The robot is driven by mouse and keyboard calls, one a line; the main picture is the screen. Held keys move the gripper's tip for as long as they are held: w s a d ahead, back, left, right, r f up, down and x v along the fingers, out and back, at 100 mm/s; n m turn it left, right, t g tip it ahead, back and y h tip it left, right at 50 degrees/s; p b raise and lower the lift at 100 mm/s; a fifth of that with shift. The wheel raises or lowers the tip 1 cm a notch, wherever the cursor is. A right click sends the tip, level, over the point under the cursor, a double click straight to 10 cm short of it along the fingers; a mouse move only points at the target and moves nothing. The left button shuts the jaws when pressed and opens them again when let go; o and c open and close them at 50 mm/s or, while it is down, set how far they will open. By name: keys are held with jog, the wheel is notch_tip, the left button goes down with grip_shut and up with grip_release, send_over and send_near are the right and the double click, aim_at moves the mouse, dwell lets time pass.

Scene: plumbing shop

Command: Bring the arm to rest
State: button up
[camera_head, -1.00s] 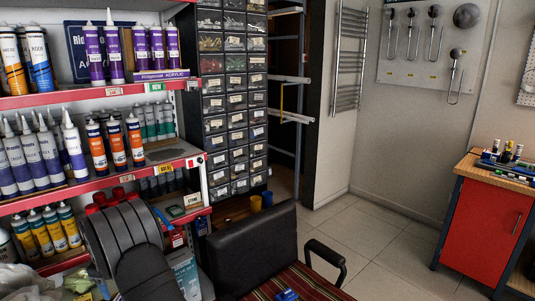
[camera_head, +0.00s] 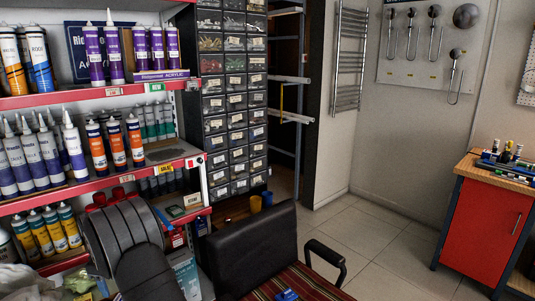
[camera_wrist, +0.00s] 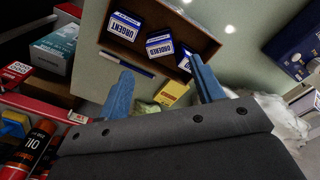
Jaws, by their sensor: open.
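My gripper (camera_wrist: 161,68) shows in the wrist view as two blue fingers in front of a dark grey body. The fingers stand wide apart with nothing held between them. Beyond the fingertips lies a brown open tray (camera_wrist: 206,30) with dark blue and white boxes in it, one marked URGENT (camera_wrist: 124,27). A yellow box (camera_wrist: 173,93) shows between the fingers, farther off. In the head view a dark grey segmented part of my arm (camera_head: 122,236) stands at the lower left, in front of the shelves. The gripper's fingers cannot be made out there.
Red-edged shelves (camera_head: 110,181) with sealant tubes stand close on the left. A black chair (camera_head: 253,250) with a striped seat is at the bottom middle. A red cabinet (camera_head: 487,228) stands at right. The tiled floor (camera_head: 368,235) between is clear.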

jog(key=s+d+f+m, duration=0.2)
jog(key=s+d+m, duration=0.1)
jog(key=s, duration=0.2)
jog(key=s+d+f+m, duration=0.2)
jog(key=s+m, duration=0.2)
jog(key=s, duration=0.2)
jog(key=s+a+f, duration=0.1)
jog(key=a+f, duration=0.1)
jog(key=a, duration=0.1)
jog(key=s+a+f, duration=0.2)
jog(key=a, duration=0.1)
jog(key=s+a+f, duration=0.2)
jog(key=a, duration=0.1)
jog(key=shift+s+a+f, duration=0.1)
jog(key=shift+s+f, duration=0.15)
jog(key=shift+f, duration=0.1)
jog(key=f, duration=0.3)
jog(key=shift+a, duration=0.2)
jog(key=shift+f, duration=0.4)
jog(key=shift+r, duration=0.5)
jog(key=r, duration=0.2)
jog(key=d+r, duration=0.1)
jog(key=shift+w+r, duration=0.3)
jog(key=shift+r, duration=0.1)
jog(key=w+d+r+n, duration=0.1)
jog(key=w+d+r, duration=0.5)
jog(key=w+d, duration=0.1)
jog(key=shift+w+d+r, duration=0.25)
jog(key=shift+d+r, duration=0.05)
jog(key=shift+r, duration=0.1)
